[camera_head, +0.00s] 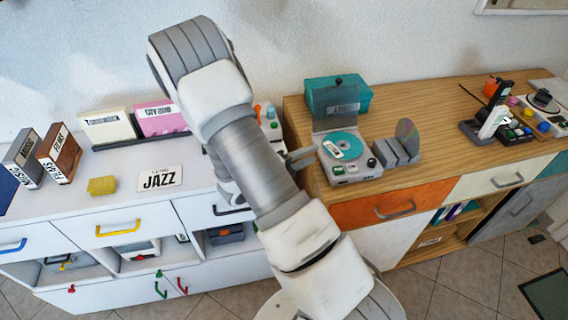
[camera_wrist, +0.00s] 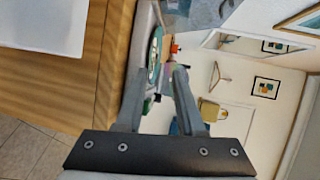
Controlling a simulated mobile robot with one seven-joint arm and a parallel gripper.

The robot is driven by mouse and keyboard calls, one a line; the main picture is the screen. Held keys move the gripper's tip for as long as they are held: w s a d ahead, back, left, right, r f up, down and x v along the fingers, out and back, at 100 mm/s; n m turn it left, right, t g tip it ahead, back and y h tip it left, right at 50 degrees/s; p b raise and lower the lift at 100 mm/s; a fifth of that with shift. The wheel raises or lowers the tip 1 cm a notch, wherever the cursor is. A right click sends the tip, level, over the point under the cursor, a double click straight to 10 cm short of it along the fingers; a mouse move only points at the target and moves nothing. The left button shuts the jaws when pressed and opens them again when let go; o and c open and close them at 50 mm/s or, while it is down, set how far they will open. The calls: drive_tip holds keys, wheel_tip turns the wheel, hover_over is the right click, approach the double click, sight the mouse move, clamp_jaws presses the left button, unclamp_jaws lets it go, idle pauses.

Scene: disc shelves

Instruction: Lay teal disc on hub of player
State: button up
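The player (camera_head: 352,174) is a light grey box with its dark lid raised, at the left end of the wooden cabinet. The teal disc (camera_head: 355,144) lies flat on top of the player, with a pale label at its middle. The hub is covered, so I cannot tell how the disc sits on it. My gripper (camera_head: 312,155) is just left of the player, apart from the disc in the head view. In the wrist view, my gripper (camera_wrist: 160,72) has its fingers apart with nothing between them, and the teal disc (camera_wrist: 154,52) shows edge-on beyond the tips.
A grey rack (camera_head: 392,153) with a shiny disc upright stands right of the player. A teal box (camera_head: 350,92) is behind the lid. A JAZZ card (camera_head: 160,178) and a yellow block (camera_head: 102,186) are on the white cabinet.

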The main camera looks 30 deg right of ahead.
drive_tip(key=v, duration=0.9)
drive_tip(key=shift+a+r, duration=0.15)
drive_tip(key=shift+a, duration=0.1)
drive_tip(key=s+r+m+g+y+p, duration=0.1)
drive_tip(key=s+r+m+g+y, duration=0.75)
drive_tip(key=m, duration=1.15)
drive_tip(key=s+a+r+m+t+y, duration=0.3)
drive_tip(key=a+r+m+t, duration=0.1)
drive_tip(key=r+m, duration=0.3)
drive_tip(key=s+a+r+m+t+y, duration=0.4)
drive_tip(key=r+m+t, duration=0.3)
drive_tip(key=m, duration=0.4)
drive_tip(key=shift+a+r, duration=0.3)
drive_tip(key=shift+a, duration=0.55)
